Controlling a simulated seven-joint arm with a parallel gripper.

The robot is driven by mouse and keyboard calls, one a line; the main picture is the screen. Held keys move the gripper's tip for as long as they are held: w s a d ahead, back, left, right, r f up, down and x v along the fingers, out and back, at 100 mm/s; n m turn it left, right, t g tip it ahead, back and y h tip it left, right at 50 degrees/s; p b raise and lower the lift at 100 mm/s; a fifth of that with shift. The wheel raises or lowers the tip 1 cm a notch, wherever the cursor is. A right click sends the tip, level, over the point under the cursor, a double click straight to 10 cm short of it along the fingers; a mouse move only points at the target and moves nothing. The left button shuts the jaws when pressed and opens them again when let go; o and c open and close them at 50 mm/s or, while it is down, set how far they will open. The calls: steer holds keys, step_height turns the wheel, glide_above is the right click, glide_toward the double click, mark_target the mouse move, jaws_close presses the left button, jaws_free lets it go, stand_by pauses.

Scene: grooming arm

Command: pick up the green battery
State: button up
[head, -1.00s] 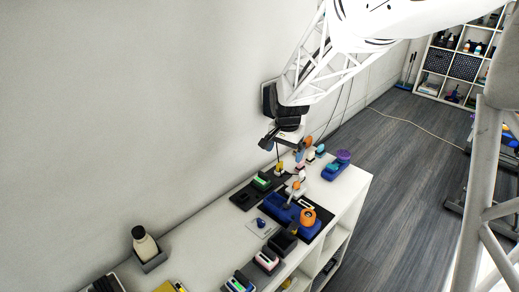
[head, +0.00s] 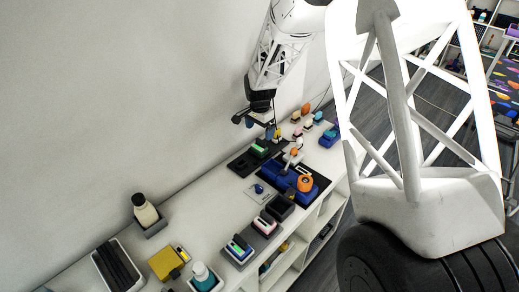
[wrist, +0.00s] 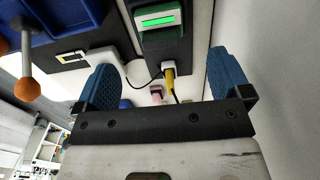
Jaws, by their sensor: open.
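The green battery (head: 259,148) sits in a black holder (head: 242,164) at the wall side of the white counter. In the wrist view the green battery (wrist: 158,20) shows a lit green face at the top, between the lines of my fingers. A yellow plug with a black cable (wrist: 170,78) is at the holder's near end. My gripper (head: 256,124) is above the counter by the holder. In the wrist view my gripper (wrist: 161,65) has its two blue fingers wide apart with nothing held between them. The fingers are apart from the battery.
A bottle (head: 145,212) stands near the wall. The counter between them is clear.

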mark_target(259, 141)
steer(key=shift+f, duration=0.1)
steer(key=shift+f, duration=1.2)
steer(key=shift+f, duration=0.1)
steer(key=shift+f, duration=2.55)
steer(key=shift+c, duration=0.3)
steer(key=c, duration=1)
steer(key=shift+r, duration=0.15)
steer(key=shift+r, duration=4.9)
